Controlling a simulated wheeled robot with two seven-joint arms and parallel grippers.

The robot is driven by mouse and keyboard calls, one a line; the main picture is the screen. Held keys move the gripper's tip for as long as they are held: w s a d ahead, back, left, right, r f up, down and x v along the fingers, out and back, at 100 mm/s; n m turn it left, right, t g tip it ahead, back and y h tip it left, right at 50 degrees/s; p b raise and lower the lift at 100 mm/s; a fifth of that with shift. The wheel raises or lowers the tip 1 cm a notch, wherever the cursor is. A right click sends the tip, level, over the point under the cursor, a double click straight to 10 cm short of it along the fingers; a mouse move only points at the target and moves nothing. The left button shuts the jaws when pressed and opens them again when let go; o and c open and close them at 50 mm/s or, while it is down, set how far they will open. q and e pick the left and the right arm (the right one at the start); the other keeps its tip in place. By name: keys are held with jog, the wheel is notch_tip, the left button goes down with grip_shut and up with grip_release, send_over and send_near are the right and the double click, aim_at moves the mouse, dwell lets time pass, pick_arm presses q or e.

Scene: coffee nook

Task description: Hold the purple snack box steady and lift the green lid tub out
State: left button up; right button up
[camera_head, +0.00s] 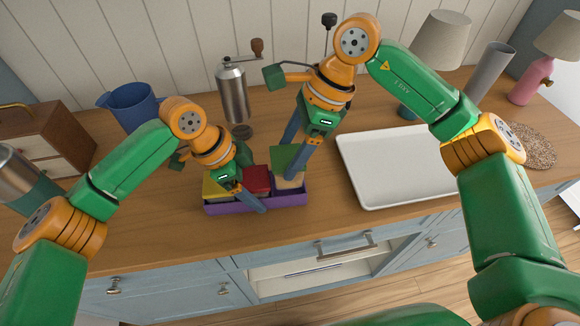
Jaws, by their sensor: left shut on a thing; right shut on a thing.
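The purple snack box (291,199) sits on the wooden counter in front of me. In it are a yellow-lidded tub (212,188) at the left, a red-lidded tub (258,180) in the middle and the green lid tub (287,158) at the right. The green lid tub has a pale body and its lid stands higher than the red one. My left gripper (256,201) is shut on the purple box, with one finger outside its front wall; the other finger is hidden. My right gripper (288,163) is shut on the green lid tub from above. The tub's bottom is hidden by the box.
A white tray (392,192) lies close to the right of the box. A coffee grinder (234,92) and a blue jug (133,105) stand behind. A wooden drawer unit (42,140) is at left. The counter's front edge is just below the box.

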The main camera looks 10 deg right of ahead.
aim_at(291, 156)
notch_tip(291, 156, up, 5)
pick_arm(q)
jog(key=o, duration=1.2)
jog(key=shift+c, duration=0.2)
jog(key=v, duration=1.2)
jog(key=shift+r, duration=0.1)
pick_arm(e)
jog(key=shift+s, duration=0.1)
